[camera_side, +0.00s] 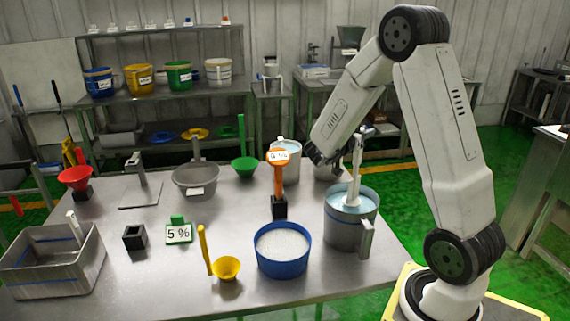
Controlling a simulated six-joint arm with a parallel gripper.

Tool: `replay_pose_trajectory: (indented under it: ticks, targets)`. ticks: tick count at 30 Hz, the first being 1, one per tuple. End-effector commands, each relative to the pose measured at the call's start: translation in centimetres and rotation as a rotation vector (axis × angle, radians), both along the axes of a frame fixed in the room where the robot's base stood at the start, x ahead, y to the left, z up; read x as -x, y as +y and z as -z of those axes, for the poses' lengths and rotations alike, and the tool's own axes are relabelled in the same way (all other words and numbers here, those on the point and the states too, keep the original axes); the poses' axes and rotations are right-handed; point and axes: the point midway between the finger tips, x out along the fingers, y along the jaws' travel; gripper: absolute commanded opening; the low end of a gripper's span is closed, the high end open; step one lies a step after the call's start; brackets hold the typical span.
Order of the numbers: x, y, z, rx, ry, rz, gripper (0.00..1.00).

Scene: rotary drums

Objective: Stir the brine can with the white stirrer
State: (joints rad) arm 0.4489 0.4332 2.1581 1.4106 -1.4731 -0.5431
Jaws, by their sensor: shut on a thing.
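A white stirrer (355,172) stands nearly upright in a grey metal can (343,232) at the right of the table. Its lower end is hidden in pale blue liquid inside the can. My gripper (352,146) is above this can, at the stirrer's upper part, and is shut on the stirrer. The fingers are small and partly hidden behind the arm and stirrer. The can has a side handle at its front right. I cannot read a label on it, so the picture alone does not name it as brine.
A blue tub of white grains (283,246) and a yellow scoop (226,268) are left of the can. An orange tool with a percent card (278,172) stands in a black block. Behind is another can (292,165).

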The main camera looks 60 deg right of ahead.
Motion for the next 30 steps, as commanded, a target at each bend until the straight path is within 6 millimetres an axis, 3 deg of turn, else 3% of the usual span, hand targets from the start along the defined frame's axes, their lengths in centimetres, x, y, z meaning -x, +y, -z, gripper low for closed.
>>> replay_pose_trajectory:
  ticks: [30]
  targets:
    - [0.0, 0.0, 8.6, 0.001, 0.001, 0.001, 0.0]
